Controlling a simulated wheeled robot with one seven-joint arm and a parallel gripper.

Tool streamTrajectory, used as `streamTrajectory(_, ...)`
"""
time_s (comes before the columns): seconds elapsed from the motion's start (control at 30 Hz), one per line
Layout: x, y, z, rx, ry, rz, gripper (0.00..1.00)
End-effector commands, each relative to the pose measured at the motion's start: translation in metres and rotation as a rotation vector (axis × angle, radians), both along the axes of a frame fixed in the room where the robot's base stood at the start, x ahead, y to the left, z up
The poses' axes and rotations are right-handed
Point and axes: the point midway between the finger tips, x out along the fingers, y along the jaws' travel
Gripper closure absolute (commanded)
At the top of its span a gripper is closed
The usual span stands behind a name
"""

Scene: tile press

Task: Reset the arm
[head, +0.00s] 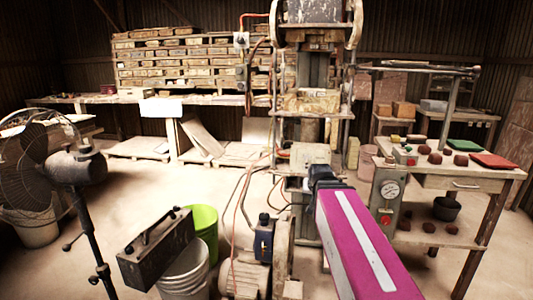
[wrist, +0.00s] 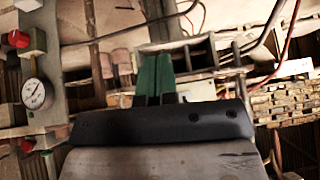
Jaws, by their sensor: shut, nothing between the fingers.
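My gripper shows in the wrist view as two green fingers (wrist: 154,79) side by side, shut with nothing between them. In the head view my magenta arm reaches from the bottom right toward the tile press (head: 310,103), its dark end close in front of the press's lower part. The fingers cannot be made out there. In the wrist view the press fills much of the background behind the fingers, and I cannot tell if they touch anything.
A control box with a gauge (head: 390,190) stands right of my arm, beside a workbench (head: 470,180) with dark lumps and green and red trays. A green bucket (head: 204,222), a white bucket (head: 184,275) and a fan (head: 25,165) stand left. Open floor lies left of the press.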

Motion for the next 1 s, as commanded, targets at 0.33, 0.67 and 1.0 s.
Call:
streamTrajectory(0.33,-0.06,0.001,-0.124,-0.022,0.321,0.07,1.0)
streamTrajectory(0.67,-0.121,0.002,-0.204,-0.025,0.567,0.134,1.0)
streamTrajectory(1.0,-0.135,0.002,-0.219,-0.023,0.619,0.149,1.0)
